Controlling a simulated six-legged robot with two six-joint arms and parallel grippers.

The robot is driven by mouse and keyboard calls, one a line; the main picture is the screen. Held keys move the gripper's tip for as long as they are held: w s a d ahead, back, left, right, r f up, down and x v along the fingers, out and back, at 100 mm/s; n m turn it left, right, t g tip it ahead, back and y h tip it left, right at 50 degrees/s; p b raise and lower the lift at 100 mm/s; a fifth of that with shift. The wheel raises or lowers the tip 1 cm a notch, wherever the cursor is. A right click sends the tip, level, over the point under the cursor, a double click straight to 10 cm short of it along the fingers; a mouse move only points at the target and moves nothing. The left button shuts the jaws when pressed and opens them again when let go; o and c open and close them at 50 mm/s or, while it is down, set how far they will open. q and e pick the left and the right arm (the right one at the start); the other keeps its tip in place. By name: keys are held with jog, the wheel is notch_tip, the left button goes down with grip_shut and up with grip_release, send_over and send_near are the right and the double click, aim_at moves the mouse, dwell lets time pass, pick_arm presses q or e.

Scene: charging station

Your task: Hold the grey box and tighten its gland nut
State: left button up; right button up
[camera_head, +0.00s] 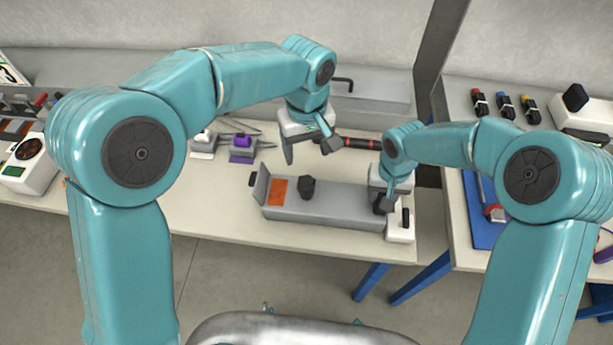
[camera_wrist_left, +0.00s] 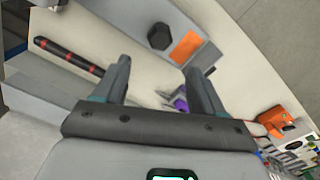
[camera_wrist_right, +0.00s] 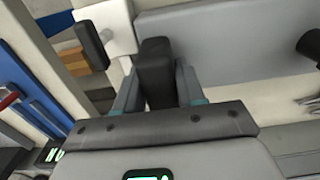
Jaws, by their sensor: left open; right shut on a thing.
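The grey box (camera_head: 335,204) lies on the bench with an orange patch (camera_head: 278,190) at its left end. Its dark gland nut (camera_head: 307,187) stands up from the box near that patch. In the left wrist view the nut (camera_wrist_left: 160,36) and orange patch (camera_wrist_left: 186,47) lie beyond my fingers. My left gripper (camera_head: 310,148) is open and empty, above the bench behind the box, apart from the nut. My right gripper (camera_head: 383,202) is at the box's right end, shut on a dark upright grip (camera_wrist_right: 156,72), which hides part of that end.
A black tool with red bands (camera_head: 360,143) lies behind the box, close to my left gripper. A white block with a dark handle (camera_head: 400,228) stands at the box's right end. Purple (camera_head: 241,152) and white (camera_head: 203,143) pieces lie at the left. A gap separates the right bench.

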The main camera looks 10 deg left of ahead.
aim_at(306, 181)
pick_arm(q)
notch_tip(306, 181, down, 11)
jog(key=shift+f, duration=0.2)
jog(key=c, duration=1.1)
